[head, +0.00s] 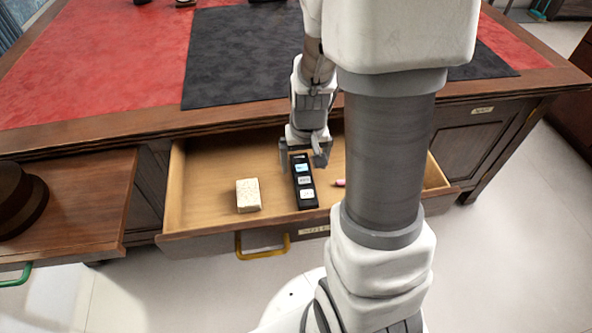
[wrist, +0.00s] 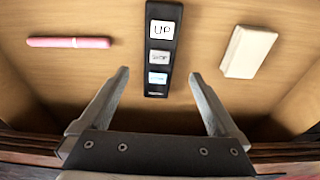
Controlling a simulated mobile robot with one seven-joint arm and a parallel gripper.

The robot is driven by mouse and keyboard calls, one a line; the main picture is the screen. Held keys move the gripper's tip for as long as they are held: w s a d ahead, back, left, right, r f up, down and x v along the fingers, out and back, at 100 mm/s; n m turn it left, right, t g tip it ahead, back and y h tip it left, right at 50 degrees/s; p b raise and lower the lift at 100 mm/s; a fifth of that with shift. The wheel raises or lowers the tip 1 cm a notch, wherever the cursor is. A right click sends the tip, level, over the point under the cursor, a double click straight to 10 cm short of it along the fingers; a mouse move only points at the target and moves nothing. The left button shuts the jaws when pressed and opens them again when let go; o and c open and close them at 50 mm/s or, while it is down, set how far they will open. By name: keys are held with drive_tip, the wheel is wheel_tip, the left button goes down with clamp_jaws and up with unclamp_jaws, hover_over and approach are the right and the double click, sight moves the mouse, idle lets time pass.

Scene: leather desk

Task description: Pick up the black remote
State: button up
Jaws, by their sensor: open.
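The black remote (head: 303,183) lies in the open wooden drawer, long and narrow, with several pale buttons down its face. In the wrist view the remote (wrist: 161,50) shows buttons with lettering, the largest reading "UP". My gripper (head: 305,158) is over the drawer at the remote's far end. In the wrist view my gripper (wrist: 158,74) is open and empty, with one finger on each side of the remote's near end. Both fingers look apart from the remote. Their height above it is hard to tell.
The drawer (head: 205,183) also holds a beige block (head: 248,195) left of the remote and a pink stick (wrist: 68,42) on its other side. The desk (head: 150,124) edge overhangs the drawer's back. Another pulled-out drawer or shelf with a brown hat (head: 20,200) is at left.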

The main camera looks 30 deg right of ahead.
sight(303, 178)
drive_tip(key=shift+w+d+f+b, duration=0.15)
drive_tip(key=shift+f+b, duration=0.35)
drive_tip(key=shift+f, duration=0.5)
drive_tip(key=shift+w+f+b, duration=0.2)
drive_tip(key=shift+f+b, duration=0.3)
drive_tip(key=shift+f, duration=0.5)
drive_tip(key=shift+w+d+f+b, duration=0.15)
drive_tip(key=shift+f+b, duration=0.35)
drive_tip(key=shift+f, duration=0.5)
drive_tip(key=shift+a+r, duration=0.1)
clamp_jaws()
